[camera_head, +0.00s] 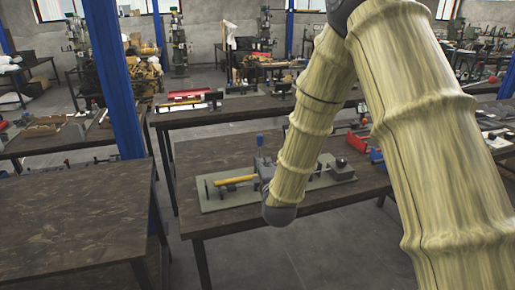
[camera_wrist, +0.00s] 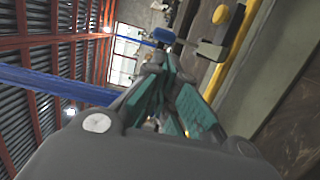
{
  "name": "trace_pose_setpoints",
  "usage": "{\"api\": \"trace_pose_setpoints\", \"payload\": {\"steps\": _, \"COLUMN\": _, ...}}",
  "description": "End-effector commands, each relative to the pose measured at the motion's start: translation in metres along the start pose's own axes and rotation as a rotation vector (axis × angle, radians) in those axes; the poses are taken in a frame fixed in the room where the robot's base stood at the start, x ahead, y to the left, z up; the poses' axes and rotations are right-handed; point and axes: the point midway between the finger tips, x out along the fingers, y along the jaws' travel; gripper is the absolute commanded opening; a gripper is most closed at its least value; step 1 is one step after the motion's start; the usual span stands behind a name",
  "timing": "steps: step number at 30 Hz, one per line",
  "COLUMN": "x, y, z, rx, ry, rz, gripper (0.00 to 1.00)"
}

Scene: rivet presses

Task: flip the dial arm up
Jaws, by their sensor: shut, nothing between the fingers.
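A grey-green fixture plate (camera_head: 212,207) lies on the dark table, partly hidden behind my arm. It carries a yellow rod (camera_head: 234,181) and a lever with a blue knob (camera_head: 259,140), which stands upright. In the wrist view the blue knob (camera_wrist: 163,35) sits on a thin stem from a grey block, just beyond my fingertips, beside the yellow rod (camera_wrist: 232,50). I cannot tell for sure which part is the dial arm. My gripper (camera_wrist: 153,62), with teal finger pads, is shut and empty close to the knob; I cannot tell whether it touches.
A black knob (camera_head: 341,162) stands at the right end of the fixture. A blue post (camera_head: 118,80) rises left of the table. An empty dark table (camera_head: 75,215) stands at the front left. Benches with tools and presses fill the back.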

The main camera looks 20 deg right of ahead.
Motion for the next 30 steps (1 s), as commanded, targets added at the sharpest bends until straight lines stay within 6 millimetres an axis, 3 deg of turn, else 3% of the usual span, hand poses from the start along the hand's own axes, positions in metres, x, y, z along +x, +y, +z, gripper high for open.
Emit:
{"api": "trace_pose_setpoints", "payload": {"steps": 14, "x": 0.010, "y": 0.001, "z": 0.000, "rx": 0.001, "ry": -0.001, "rz": 0.001, "gripper": 0.00}}
{"api": "trace_pose_setpoints", "payload": {"steps": 30, "x": 0.095, "y": 0.002, "z": 0.001, "rx": 0.003, "ry": -0.002, "rz": 0.000, "gripper": 0.00}}
